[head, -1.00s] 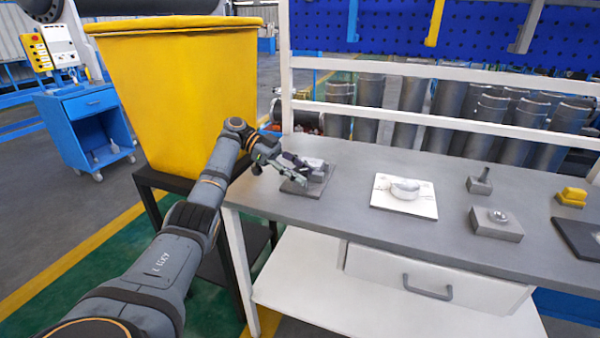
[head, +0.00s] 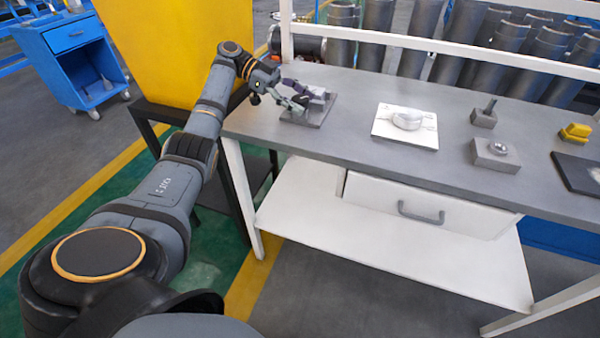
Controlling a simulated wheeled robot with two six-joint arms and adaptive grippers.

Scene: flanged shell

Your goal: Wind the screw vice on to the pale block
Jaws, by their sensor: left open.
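The screw vice (head: 320,94) seems to be the small grey and purplish assembly on a dark square plate (head: 313,120) at the left end of the workbench. My left gripper (head: 299,103) is open at this assembly, with its fingers over the left part of the plate. The fingers and the vice overlap in the view, so I cannot tell whether they touch. I cannot make out the pale block between the vice jaws at this size. My right gripper does not show.
On the grey bench (head: 350,145) lie a white plate with a round pale shell (head: 408,119), a grey block with a shiny ball (head: 496,151), a small block with a pin (head: 484,116), a yellow piece (head: 575,132) and a dark pad (head: 580,174). A yellow bin (head: 170,50) stands left.

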